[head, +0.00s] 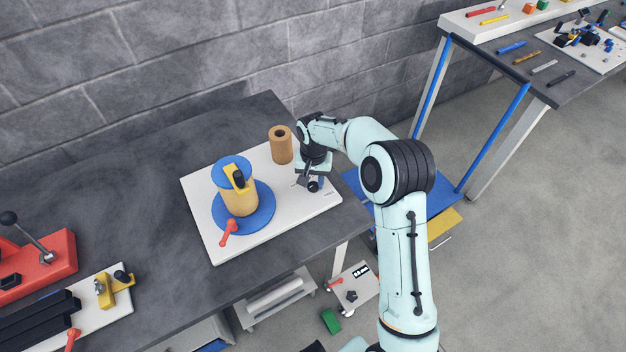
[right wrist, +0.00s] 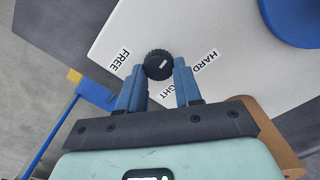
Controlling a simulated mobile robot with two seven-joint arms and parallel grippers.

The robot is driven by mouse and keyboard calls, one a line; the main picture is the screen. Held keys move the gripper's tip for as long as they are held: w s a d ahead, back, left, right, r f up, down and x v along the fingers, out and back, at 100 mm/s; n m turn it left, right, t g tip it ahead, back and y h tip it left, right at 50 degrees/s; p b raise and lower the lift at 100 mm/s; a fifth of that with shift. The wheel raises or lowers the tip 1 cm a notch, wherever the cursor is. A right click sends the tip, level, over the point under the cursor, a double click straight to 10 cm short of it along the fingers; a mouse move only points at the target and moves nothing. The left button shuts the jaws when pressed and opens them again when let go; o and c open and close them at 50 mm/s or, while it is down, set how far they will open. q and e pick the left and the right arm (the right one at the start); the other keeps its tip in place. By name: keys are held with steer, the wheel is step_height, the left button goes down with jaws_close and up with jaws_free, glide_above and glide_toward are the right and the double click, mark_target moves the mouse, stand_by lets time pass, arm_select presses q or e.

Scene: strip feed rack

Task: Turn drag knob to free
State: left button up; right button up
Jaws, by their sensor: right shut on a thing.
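The drag knob (right wrist: 158,65) is a round black ribbed knob with a short white mark on its top. It stands on the white base board (right wrist: 130,35). In the right wrist view the labels read FREE to its left and HARD to its right; a label below, ending in "GHT", is partly hidden by my finger. The white mark lies slanted toward the HARD side. My right gripper (head: 313,181) is shut on the knob, one blue finger on each side. In the head view the knob (head: 313,187) shows at the board's right part. My left gripper is out of view.
On the same board stand a yellow spool on a blue disc (head: 262,215), with a red lever (head: 229,230), and a brown roll (head: 281,146). A red fixture (head: 45,258) stands on the left of the dark table. Another table (head: 590,88) with tools is at upper right.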

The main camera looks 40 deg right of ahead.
mark_target(314, 183)
steer(key=shift+m, duration=0.8)
steer(key=o, duration=1)
steer(key=shift+o, duration=0.2)
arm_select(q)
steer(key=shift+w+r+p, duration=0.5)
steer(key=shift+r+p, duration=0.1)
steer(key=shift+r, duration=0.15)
arm_select(e)
step_height(314, 183, up, 14)
steer(key=shift+f, duration=0.25)
